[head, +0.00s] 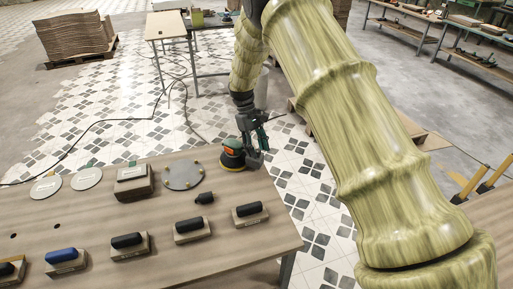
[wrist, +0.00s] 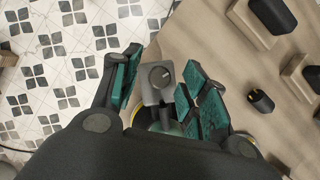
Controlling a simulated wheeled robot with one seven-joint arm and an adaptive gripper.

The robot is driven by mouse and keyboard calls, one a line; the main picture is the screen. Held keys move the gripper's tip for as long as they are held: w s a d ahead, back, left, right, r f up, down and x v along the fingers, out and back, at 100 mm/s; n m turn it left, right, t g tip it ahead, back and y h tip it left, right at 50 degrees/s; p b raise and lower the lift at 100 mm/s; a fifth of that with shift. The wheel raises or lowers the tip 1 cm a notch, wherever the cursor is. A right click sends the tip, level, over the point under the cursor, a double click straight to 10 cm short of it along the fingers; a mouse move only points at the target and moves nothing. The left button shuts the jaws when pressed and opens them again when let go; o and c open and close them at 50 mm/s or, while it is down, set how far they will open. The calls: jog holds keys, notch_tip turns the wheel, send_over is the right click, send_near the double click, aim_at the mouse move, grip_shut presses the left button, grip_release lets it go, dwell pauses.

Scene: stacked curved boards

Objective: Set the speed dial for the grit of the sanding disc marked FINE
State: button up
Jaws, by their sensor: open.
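The orange-and-green sander (head: 232,154) stands at the far right part of the wooden table. My gripper (head: 256,142) is beside it, low over the table's edge. In the wrist view, my open gripper (wrist: 160,88) has its teal-padded fingers on either side of a grey block with a round black dial (wrist: 161,76). The dial carries a pale pointer mark. I cannot tell whether the fingers touch the block. Two pale discs with small tags, one (head: 46,187) and another (head: 86,179), lie at the table's left. Any marking on them is too small to read.
A grey round plate with yellow dots (head: 184,176) and a block (head: 134,183) lie left of the sander. Several dark-handled blocks line the front. A small black knob-like piece (head: 204,198) lies between; it also shows in the wrist view (wrist: 261,101). Tiled floor lies beyond.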

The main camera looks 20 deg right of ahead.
jog(key=v, duration=1.2)
jog(key=shift+w, duration=0.1)
